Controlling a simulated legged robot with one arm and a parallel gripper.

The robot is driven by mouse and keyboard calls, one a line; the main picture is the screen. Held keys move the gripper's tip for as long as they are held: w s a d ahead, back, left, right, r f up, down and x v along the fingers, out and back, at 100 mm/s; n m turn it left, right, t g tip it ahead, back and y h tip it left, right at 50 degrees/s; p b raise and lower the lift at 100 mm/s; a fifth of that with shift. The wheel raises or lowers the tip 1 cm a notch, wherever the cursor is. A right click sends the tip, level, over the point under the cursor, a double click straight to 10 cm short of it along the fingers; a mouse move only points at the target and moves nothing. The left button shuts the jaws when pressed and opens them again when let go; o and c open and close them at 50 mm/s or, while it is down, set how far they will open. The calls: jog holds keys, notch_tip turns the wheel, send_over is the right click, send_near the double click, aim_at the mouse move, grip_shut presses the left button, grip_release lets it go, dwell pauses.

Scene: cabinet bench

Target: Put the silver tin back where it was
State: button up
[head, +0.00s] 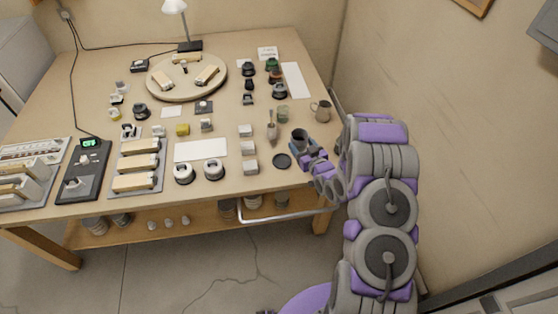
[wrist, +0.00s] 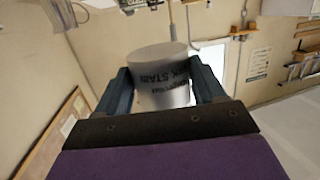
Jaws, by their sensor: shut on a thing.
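The silver tin (wrist: 163,78) is between my gripper's fingers in the wrist view, with dark lettering ending in "STAIN" on its pale side. My gripper (wrist: 160,88) is shut on it, one dark finger on each side. In the head view my gripper (head: 300,148) is over the right front part of the bench (head: 232,183). The tin (head: 299,134) shows there only in part, with a dark top. Whether it touches the bench I cannot tell.
A flat black disc (head: 282,160) lies just left of my gripper. A mug (head: 321,111) stands behind it, and a brush-like item (head: 271,131) stands to the left. Pale blocks (head: 250,165) line up further left. A round board (head: 185,97) is at the back.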

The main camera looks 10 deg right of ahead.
aim_at(285, 165)
jog(key=s+a+f+n+y+p, duration=0.1)
jog(key=s+a+f+y+p, duration=0.15)
jog(key=s+f, duration=0.7)
jog(key=shift+h, duration=0.35)
jog(key=w, duration=0.3)
jog(key=w+b, duration=0.1)
jog(key=w, duration=0.1)
jog(key=w+a+b, duration=0.1)
jog(key=w, duration=0.2)
jog(key=shift+w+a+r, duration=0.1)
jog(key=shift+w+r, duration=0.1)
jog(key=shift+w, duration=0.1)
jog(key=x, duration=0.4)
jog(key=shift+w+a+b, duration=0.2)
jog(key=shift+b, duration=0.15)
jog(key=shift+w+a, duration=0.25)
jog(key=shift+w, duration=0.15)
jog(key=f, duration=0.1)
jog(key=d+f+b, duration=0.1)
jog(key=f, duration=0.1)
jog(key=shift+s+f, duration=0.15)
jog(key=shift+f, duration=0.15)
jog(key=shift+r, duration=0.1)
jog(key=o, duration=1.2)
jog(key=shift+a, duration=0.3)
jog(key=shift+c, duration=0.2)
jog(key=shift+o, duration=0.2)
jog(key=shift+d, duration=0.1)
